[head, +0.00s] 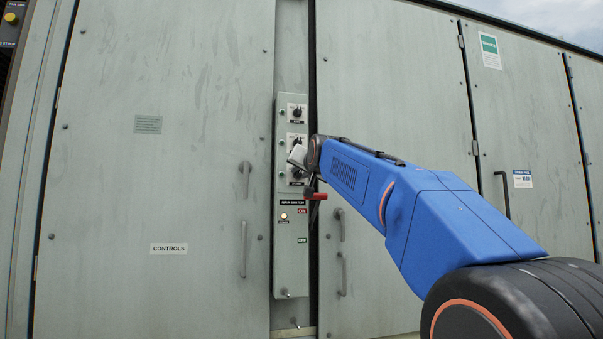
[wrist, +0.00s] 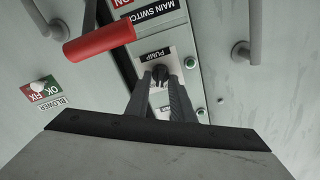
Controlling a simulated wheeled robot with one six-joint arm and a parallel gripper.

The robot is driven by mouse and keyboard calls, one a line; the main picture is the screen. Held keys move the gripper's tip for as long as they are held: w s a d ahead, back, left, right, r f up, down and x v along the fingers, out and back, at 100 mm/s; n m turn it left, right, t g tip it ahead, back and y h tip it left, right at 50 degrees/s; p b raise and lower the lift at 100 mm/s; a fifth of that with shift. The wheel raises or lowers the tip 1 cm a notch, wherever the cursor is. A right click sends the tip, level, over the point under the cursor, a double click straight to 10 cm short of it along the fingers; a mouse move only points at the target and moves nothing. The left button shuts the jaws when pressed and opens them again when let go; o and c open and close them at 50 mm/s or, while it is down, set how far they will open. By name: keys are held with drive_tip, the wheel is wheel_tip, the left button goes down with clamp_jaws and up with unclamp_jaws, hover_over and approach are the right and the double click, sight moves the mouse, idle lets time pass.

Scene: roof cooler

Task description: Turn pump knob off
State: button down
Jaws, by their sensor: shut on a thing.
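The pump knob (wrist: 160,72) is a small black knob on a white plate labelled PUMP, seen upside down in the wrist view. My gripper (wrist: 160,79) has one finger on each side of the knob and is shut on it. In the head view, my gripper (head: 298,166) is at the lowest of the knobs on the narrow grey control panel (head: 291,255). My gripper partly hides this knob there, and its exact pointer angle is hard to read.
A red main switch handle (head: 315,196) sticks out just below my gripper; it also shows close by in the wrist view (wrist: 99,41). Two other knobs (head: 297,112) (head: 296,141) sit above. Door handles (head: 244,248) (head: 342,272) flank the panel.

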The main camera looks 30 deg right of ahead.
drive_tip(key=n, duration=0.4)
drive_tip(key=shift+a+n, duration=0.1)
drive_tip(key=shift+n, duration=0.3)
idle(0.4)
drive_tip(key=c, duration=1.5)
unclamp_jaws()
drive_tip(key=shift+c, duration=0.2)
drive_tip(key=v, duration=1.7)
drive_tip(key=shift+s, duration=0.2)
drive_tip(key=shift+a, duration=0.1)
